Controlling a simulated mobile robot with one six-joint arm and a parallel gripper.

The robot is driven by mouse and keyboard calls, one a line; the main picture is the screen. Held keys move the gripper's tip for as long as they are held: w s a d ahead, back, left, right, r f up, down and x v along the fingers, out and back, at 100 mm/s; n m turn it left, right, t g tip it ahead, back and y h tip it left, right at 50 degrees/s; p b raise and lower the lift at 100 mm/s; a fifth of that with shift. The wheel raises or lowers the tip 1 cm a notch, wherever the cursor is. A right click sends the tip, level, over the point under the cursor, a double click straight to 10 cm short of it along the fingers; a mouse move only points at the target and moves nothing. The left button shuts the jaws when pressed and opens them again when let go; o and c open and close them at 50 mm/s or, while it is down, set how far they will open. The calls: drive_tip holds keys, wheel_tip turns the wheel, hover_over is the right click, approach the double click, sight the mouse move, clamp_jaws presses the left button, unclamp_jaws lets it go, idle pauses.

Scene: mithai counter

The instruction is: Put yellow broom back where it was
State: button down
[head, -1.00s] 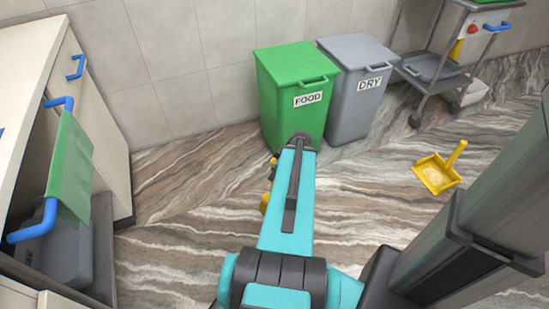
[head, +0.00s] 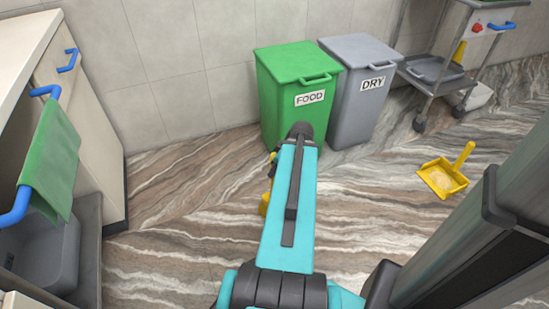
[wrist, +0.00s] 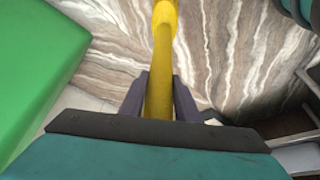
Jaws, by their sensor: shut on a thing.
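My gripper (wrist: 159,88) is shut on the yellow broom (wrist: 164,45), with a dark finger on each side of its handle in the wrist view. The handle runs away from the gripper towards a wider yellow part at the top edge. In the head view my arm hides most of the broom; a small yellow part (head: 265,203) shows at the arm's left side, in front of the green bin. The broom's far end is out of sight.
A green FOOD bin (head: 292,125) and a grey DRY bin (head: 362,110) stand against the wall. A yellow dustpan (head: 432,174) with pale powder lies on the floor at right. A trolley (head: 437,88) stands behind it. A cabinet (head: 100,150) with a green cloth (head: 50,165) is at left.

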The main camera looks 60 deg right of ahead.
drive_tip(key=w+d+f+b, duration=0.1)
drive_tip(key=w+d+b, duration=0.4)
drive_tip(key=d, duration=0.5)
drive_tip(key=shift+w+d, duration=0.25)
drive_tip(key=shift+w, duration=0.8)
drive_tip(key=shift+f, duration=0.15)
drive_tip(key=shift+f+b, duration=1.15)
drive_tip(key=shift+f, duration=0.6)
drive_tip(key=c, duration=1.3)
unclamp_jaws()
drive_tip(key=shift+c, duration=0.2)
drive_tip(key=p+v, duration=0.4)
drive_tip(key=v, duration=0.8)
